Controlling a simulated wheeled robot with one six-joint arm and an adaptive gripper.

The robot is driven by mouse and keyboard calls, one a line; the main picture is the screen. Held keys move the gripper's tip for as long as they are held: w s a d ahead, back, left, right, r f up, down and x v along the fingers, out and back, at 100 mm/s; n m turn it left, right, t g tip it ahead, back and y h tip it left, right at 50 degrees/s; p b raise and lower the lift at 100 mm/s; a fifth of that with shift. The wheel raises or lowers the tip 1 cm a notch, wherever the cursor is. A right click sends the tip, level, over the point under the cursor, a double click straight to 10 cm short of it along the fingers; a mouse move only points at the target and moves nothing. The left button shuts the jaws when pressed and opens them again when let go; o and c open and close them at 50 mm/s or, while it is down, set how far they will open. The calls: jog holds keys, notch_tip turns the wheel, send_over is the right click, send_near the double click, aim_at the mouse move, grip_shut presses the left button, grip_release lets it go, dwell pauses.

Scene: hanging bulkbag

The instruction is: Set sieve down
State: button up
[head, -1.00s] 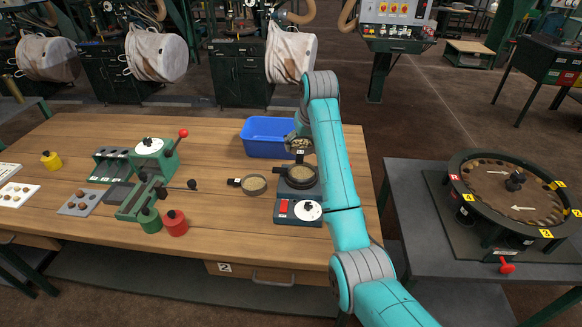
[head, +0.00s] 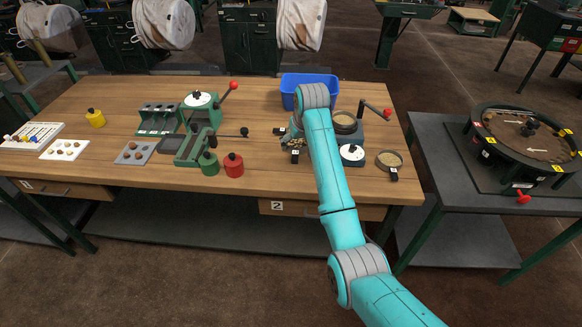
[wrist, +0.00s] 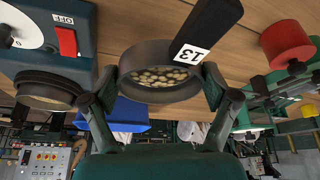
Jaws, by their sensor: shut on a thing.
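The sieve labelled 13 (wrist: 160,90) is a dark round pan with several pale pieces inside and a black handle. My gripper (wrist: 161,84) is shut on it, one finger at each side of its rim. In the head view the held sieve (head: 297,143) shows partly behind my arm, left of the shaker machine, handle toward the camera. I cannot tell whether it touches the wooden workbench (head: 250,170). Another sieve (head: 388,159) with sandy contents lies on the bench right of the machine.
The shaker machine (head: 351,154) carries a ring on top and has a red OFF switch (wrist: 66,41). A blue bin (head: 290,88) stands behind. Red (head: 233,166) and green pots and a green press are at left. A round rotary table (head: 528,133) stands right.

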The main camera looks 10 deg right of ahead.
aim_at(298, 169)
notch_tip(298, 169, down, 8)
jog(key=shift+f, duration=0.25)
jog(key=shift+f, duration=0.1)
jog(key=o, duration=1)
jog(key=v, duration=1.2)
